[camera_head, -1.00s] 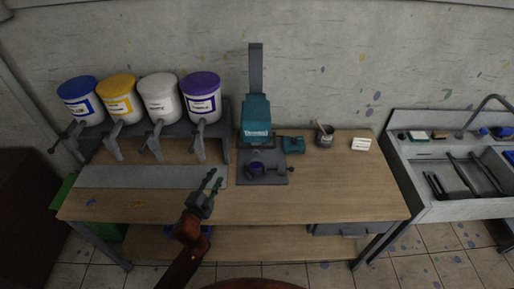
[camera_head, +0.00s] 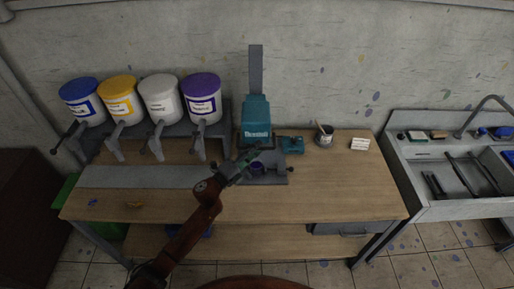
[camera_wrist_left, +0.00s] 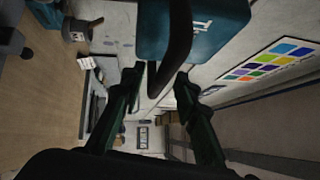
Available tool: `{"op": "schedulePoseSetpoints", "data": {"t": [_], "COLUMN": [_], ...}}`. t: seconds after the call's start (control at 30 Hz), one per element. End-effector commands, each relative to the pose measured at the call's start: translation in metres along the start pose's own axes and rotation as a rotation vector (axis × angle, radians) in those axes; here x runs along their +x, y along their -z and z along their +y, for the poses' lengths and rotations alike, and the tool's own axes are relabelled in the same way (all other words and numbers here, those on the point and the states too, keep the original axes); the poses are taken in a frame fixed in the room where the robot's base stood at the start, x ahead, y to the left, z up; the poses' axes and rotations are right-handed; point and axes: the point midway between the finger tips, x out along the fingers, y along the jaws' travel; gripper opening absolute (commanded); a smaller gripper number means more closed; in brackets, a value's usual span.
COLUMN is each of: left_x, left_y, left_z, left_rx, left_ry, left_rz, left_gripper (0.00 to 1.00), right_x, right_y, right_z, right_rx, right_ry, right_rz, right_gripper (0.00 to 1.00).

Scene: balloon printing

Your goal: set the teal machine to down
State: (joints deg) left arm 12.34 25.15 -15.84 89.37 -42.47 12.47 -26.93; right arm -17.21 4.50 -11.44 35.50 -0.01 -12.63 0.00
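The teal machine (camera_head: 256,116) stands at the back of the wooden table, with a tall grey bar rising behind it and a dark base (camera_head: 265,177) below. In the left wrist view its teal body (camera_wrist_left: 205,40) fills the top, with a dark curved handle (camera_wrist_left: 178,35) in front. My left gripper (camera_head: 252,156) is just in front of the machine's lower part and hides some of its base. In the left wrist view its fingers (camera_wrist_left: 157,78) are apart, with the handle's lower end showing between the tips. I cannot tell whether they touch it. My right gripper is not in view.
Several paint buckets (camera_head: 160,98) stand on a grey rack to the left. A small teal block (camera_head: 292,145), a cup with a brush (camera_head: 325,137) and a white stack (camera_head: 360,144) are to the right. A sink (camera_head: 450,172) stands further right. The table's front right is clear.

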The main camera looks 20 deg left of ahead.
Motion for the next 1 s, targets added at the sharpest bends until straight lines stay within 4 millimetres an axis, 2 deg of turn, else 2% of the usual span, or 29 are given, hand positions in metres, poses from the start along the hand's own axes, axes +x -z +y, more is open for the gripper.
{"op": "schedulePoseSetpoints", "data": {"t": [0.1,0.37,0.8,1.0], "left_x": [0.0071,0.0080,0.0075,0.0074], "left_y": [0.0004,0.0006,0.0001,0.0000], "left_z": [-0.0001,0.0005,0.0005,0.0005], "left_rx": [-0.001,-0.001,-0.001,-0.001], "left_ry": [0.000,0.000,-0.001,-0.001], "left_rz": [0.000,0.000,0.000,-0.001], "left_gripper": [0.29,0.29,0.00,0.00], "right_x": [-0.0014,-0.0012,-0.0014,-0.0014], "right_y": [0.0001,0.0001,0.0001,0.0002], "right_z": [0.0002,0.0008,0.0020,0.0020], "right_rx": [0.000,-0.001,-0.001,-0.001], "right_ry": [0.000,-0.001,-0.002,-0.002], "right_rz": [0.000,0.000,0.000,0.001], "right_gripper": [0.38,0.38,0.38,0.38]}}
